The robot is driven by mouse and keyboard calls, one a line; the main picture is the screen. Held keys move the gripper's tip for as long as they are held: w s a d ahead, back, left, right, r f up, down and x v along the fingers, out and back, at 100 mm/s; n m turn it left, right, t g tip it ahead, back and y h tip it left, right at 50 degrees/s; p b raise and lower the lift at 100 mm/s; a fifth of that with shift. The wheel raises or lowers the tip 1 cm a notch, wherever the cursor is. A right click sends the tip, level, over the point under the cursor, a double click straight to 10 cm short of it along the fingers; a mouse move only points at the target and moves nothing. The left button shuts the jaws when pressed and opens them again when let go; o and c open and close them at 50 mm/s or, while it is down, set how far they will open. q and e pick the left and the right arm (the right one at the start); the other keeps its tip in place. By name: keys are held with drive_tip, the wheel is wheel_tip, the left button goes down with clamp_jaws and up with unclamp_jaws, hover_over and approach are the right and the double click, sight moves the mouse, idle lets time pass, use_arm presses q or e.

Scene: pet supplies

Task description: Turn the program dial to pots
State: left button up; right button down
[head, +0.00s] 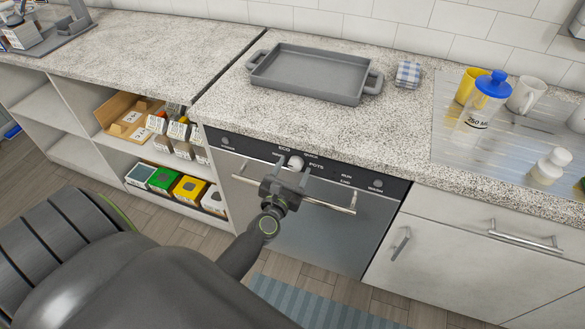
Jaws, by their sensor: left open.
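The program dial (296,162) is a small light knob on the dark control panel (250,150) of a built-in dishwasher. Words are printed around it: ECO above, QUICK to the upper right and POTS to the right. Where its pointer sits is too small to tell. My left gripper (291,172) is open at the dial, with its fingers to either side of it in the picture. I cannot tell whether they touch it. The gripper hides the lower part of the dial and some of the panel. My right gripper is not in view.
A metal bar handle (330,207) crosses the dishwasher front just below the panel, close to my gripper. A grey roasting tray (315,74) stands on the counter above. Open shelves (75,150) with boxes are at left; drawers (480,240) are at right.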

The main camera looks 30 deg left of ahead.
use_arm(q)
drive_tip(key=shift+w, duration=0.1)
drive_tip(key=shift+c, duration=0.2)
drive_tip(key=c, duration=0.9)
drive_tip(key=shift+c, duration=0.2)
